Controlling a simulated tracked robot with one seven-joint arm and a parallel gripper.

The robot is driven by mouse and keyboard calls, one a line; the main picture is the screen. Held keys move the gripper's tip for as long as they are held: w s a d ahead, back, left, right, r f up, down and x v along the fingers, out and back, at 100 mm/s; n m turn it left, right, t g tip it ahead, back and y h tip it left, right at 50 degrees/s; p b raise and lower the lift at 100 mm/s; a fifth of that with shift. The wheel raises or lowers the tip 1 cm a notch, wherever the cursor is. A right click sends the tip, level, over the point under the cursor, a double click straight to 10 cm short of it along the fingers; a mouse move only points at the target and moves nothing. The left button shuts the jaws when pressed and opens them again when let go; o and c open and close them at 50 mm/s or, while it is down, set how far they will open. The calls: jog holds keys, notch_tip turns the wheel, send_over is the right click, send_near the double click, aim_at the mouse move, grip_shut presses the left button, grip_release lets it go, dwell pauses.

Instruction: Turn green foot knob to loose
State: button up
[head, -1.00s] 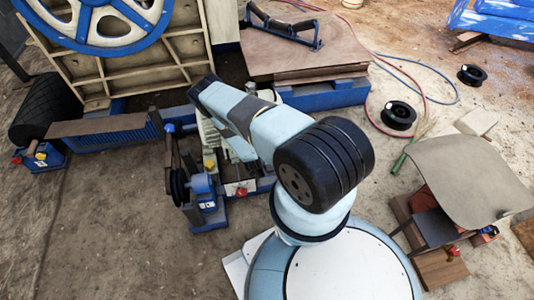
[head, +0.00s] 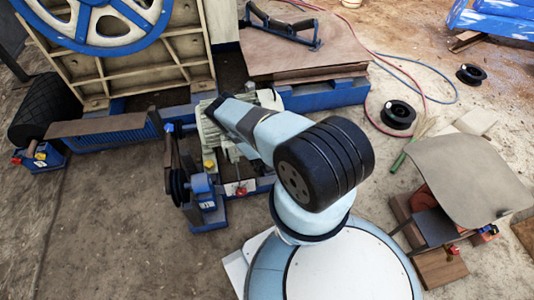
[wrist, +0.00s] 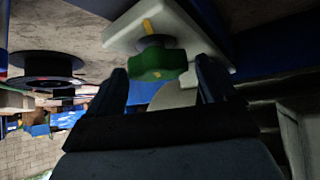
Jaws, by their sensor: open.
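In the wrist view, the green foot knob (wrist: 157,64) is a lobed handwheel with a yellow mark on it. It sits on a short dark stem at a pale plate (wrist: 182,30), which has a yellow stripe beside the stem. My gripper (wrist: 163,78) is open, with one dark finger to the left of the knob and one to the right. In the head view my arm hides the gripper, and I cannot see the green knob.
A ribbed grey-green motor (head: 262,98) stands beside my arm, with a blue frame carrying a dark pulley (head: 180,187) to its left. A big blue flywheel (head: 100,20) is at upper left. Cable reels (head: 398,116) lie on open ground at right, near a draped table (head: 470,172).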

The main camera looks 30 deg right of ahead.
jog(key=shift+c, duration=0.2)
jog(key=c, duration=1)
